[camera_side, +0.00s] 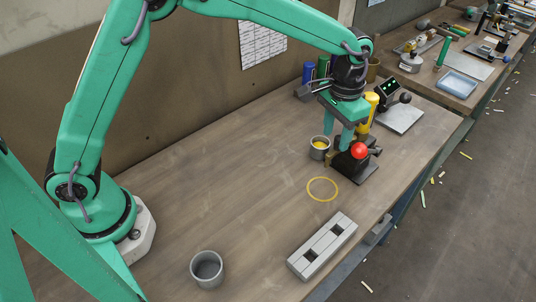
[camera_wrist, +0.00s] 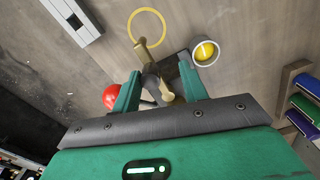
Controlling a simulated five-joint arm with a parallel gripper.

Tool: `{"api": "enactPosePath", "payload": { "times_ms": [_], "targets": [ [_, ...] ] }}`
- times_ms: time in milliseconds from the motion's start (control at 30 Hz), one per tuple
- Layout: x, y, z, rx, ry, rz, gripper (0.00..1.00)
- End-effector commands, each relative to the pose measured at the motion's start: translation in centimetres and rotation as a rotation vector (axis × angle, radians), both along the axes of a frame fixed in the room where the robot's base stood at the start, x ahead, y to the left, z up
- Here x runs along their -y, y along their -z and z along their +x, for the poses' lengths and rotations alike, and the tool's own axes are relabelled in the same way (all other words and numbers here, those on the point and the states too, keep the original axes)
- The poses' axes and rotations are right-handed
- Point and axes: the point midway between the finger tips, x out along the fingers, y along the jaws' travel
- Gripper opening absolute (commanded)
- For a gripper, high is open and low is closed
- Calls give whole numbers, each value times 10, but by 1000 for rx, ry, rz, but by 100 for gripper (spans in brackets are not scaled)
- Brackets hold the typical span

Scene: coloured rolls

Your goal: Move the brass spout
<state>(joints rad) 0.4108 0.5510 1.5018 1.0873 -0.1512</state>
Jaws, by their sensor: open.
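The brass spout (camera_wrist: 142,44) sits on a dark device with a red ball knob (camera_side: 359,151) and a black base plate (camera_side: 362,172). In the side view a small brass part (camera_side: 339,159) shows below the fingers, left of the red ball. My gripper (camera_side: 337,141) is open and low over the device. In the wrist view the spout lies between the two fingers of my gripper (camera_wrist: 158,70), its tip beyond the fingertips, with a gap on each side. I cannot tell how high the fingertips are relative to it.
A grey cup with yellow inside (camera_side: 319,147) stands close left of the device. A yellow ring (camera_side: 322,189) is marked on the table in front. A grey slotted block (camera_side: 322,246) and an empty grey cup (camera_side: 207,269) are nearer. The table's left middle is clear.

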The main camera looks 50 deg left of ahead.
Motion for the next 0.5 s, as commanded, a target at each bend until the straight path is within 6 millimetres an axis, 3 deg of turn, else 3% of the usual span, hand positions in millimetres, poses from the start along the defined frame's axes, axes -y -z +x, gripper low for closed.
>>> {"api": "enactPosePath", "payload": {
  "times_ms": [100, 500],
  "targets": [
    [-4, -4, 1, 2, 57, 0, 43],
    [-3, -60, 2, 2, 51, 0, 43]
  ]
}}
